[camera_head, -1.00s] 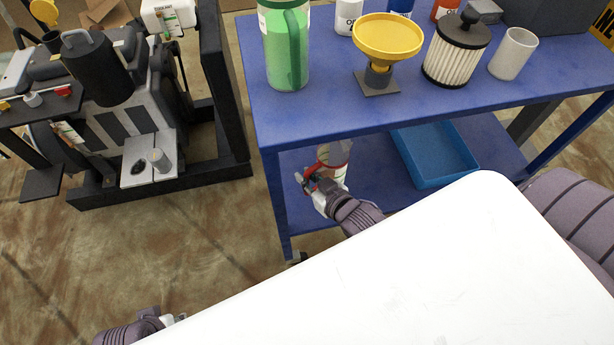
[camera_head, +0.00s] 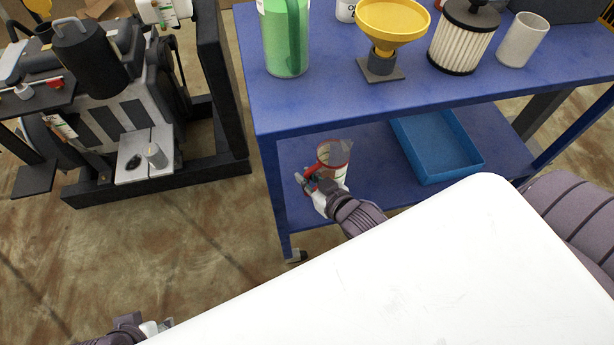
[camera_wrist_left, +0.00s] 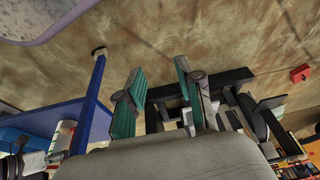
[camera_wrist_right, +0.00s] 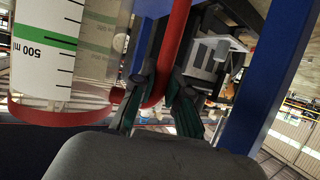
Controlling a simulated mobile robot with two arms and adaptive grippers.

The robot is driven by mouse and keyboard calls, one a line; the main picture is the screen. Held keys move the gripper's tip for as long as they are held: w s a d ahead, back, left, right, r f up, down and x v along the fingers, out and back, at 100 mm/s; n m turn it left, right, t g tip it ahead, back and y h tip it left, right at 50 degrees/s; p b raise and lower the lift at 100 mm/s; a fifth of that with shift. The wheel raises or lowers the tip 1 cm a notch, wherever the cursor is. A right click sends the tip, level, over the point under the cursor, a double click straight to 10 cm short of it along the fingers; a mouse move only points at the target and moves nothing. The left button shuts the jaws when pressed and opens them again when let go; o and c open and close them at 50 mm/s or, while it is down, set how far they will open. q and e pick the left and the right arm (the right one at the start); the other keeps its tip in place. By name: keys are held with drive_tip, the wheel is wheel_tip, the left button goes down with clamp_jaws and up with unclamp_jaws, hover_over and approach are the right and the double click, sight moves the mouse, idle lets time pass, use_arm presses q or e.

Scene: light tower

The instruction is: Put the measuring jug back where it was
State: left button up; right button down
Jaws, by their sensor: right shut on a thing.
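The measuring jug (camera_head: 335,158) is clear, with a red rim, red base and red handle, and a white scale with a green band. It is upright over the left front of the blue cart's lower shelf (camera_head: 380,180); I cannot tell whether its base touches the shelf. My right gripper (camera_head: 312,186) is shut on the red handle. The right wrist view shows the handle (camera_wrist_right: 172,50) between the fingers (camera_wrist_right: 158,98), with the jug's scale (camera_wrist_right: 45,50) beside them. My left gripper (camera_head: 158,326) is open and empty over the floor; its teal fingers (camera_wrist_left: 158,90) are spread apart.
A blue tray (camera_head: 455,172) lies on the lower shelf, right of the jug. The cart's top (camera_head: 330,100) overhangs, with a green jug (camera_head: 285,45), yellow funnel (camera_head: 393,22), filter (camera_head: 462,40) and cup (camera_head: 522,42). A cart leg (camera_head: 275,190) stands close left of my right gripper.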

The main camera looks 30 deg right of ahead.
use_arm(q)
drive_tip(key=shift+w+d+t, duration=0.15)
drive_tip(key=shift+w+t, duration=0.15)
drive_tip(key=shift+w, duration=0.2)
use_arm(e)
drive_tip(key=shift+f, duration=0.25)
use_arm(q)
drive_tip(key=shift+w+r, duration=0.1)
drive_tip(key=shift+w, duration=0.15)
use_arm(e)
drive_tip(key=shift+f, duration=0.1)
use_arm(q)
drive_tip(key=shift+w+d, duration=0.1)
drive_tip(key=shift+w+t, duration=0.25)
drive_tip(key=shift+t, duration=0.05)
use_arm(e)
drive_tip(key=shift+f, duration=0.15)
use_arm(q)
drive_tip(key=shift+w+d+b, duration=0.1)
drive_tip(key=shift+b, duration=0.2)
drive_tip(key=shift+r, duration=0.1)
use_arm(e)
drive_tip(key=c, duration=1.1)
unclamp_jaws()
drive_tip(key=shift+f, duration=0.1)
drive_tip(key=shift+s, duration=0.1)
